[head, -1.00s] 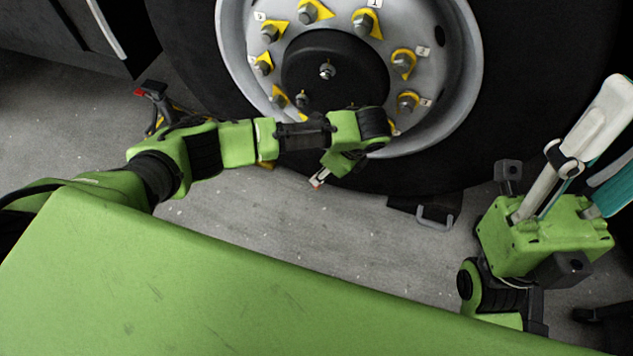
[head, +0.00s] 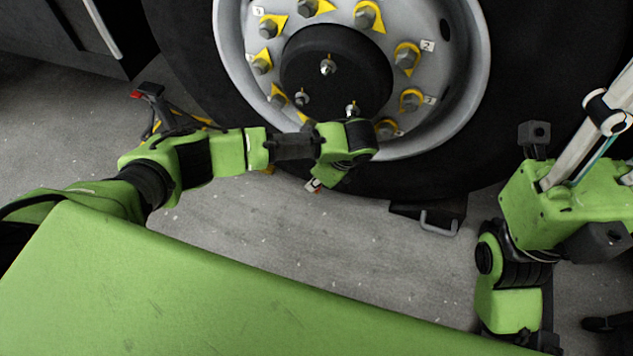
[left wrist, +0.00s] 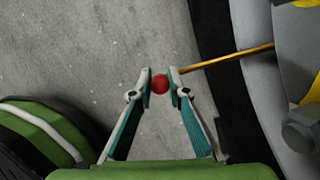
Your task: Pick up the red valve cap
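The red valve cap (left wrist: 159,84) shows as a small round red thing between the fingertips of my left gripper (left wrist: 160,78) in the left wrist view. The fingers lean inward and appear to touch it on both sides. A thin yellow-brown rod (left wrist: 228,56) comes from the wheel side and ends by the right fingertip. I cannot tell whether the cap touches it. My right gripper's fingers are cut off by the frame edge.
The large wheel (head: 455,125) with its grey rim, bolts and yellow tags fills the top. A black block with a handle (head: 438,220) lies by the tyre. A red-tipped stand (head: 150,100) is at left. Grey floor (head: 270,225) is clear below.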

